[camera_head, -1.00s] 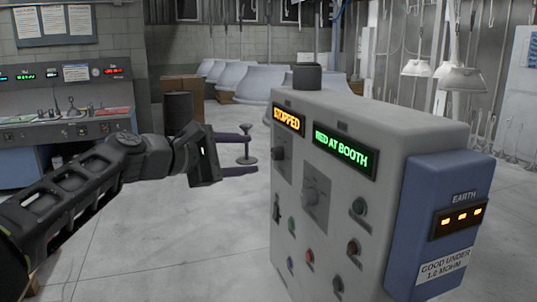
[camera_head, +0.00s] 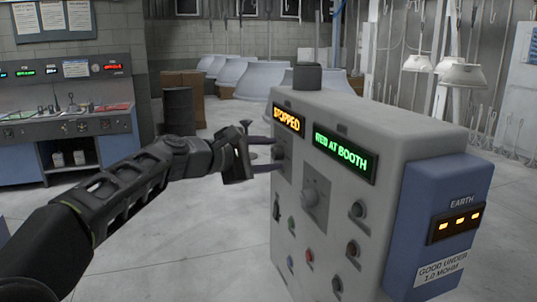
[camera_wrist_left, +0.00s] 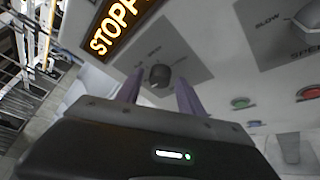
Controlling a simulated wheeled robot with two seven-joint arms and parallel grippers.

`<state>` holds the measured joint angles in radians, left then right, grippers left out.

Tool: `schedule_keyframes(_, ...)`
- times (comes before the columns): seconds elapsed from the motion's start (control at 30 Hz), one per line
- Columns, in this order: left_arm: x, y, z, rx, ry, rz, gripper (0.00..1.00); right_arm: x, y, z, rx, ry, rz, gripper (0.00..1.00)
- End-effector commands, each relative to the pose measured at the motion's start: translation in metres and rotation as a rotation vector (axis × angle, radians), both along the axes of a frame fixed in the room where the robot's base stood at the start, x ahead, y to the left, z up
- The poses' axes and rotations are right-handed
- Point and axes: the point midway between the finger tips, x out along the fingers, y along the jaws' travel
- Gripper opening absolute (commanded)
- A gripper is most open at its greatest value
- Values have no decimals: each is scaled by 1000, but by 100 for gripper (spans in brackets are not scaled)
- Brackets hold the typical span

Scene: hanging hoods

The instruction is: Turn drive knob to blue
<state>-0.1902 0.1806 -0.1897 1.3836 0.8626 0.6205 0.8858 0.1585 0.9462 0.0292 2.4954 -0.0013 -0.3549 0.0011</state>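The knob under the orange STOPPED display is a small dark knob on a darker grey plate of the control cabinet (camera_head: 392,110); I take it to be the drive knob (camera_wrist_left: 160,75). Its plate lettering is too small to read, and no blue mark is clear on it. My left gripper (camera_head: 274,153) reaches in from the left, level with this knob. Its two purple-grey fingers are apart and empty. In the left wrist view the knob shows beyond and between the fingertips; contact cannot be told. My right gripper is not in view.
A larger speed knob (camera_head: 310,197) sits right of the drive knob, with several coloured buttons below. A green display (camera_head: 345,153) and a blue EARTH box (camera_head: 440,225) are on the cabinet. Open floor (camera_head: 180,235) lies left. A console (camera_head: 70,125) stands at the back left.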

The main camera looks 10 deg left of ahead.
Motion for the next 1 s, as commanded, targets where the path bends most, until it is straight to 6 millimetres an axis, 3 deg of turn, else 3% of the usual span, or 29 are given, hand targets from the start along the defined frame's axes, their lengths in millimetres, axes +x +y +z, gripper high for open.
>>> schedule_keyframes(0.53, 0, 0, 0, 0, 0, 0, 0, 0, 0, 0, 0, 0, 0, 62)
schedule_keyframes(1.0, 0, 0, -4, 19, -29, -1, 0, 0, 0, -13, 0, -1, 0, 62)
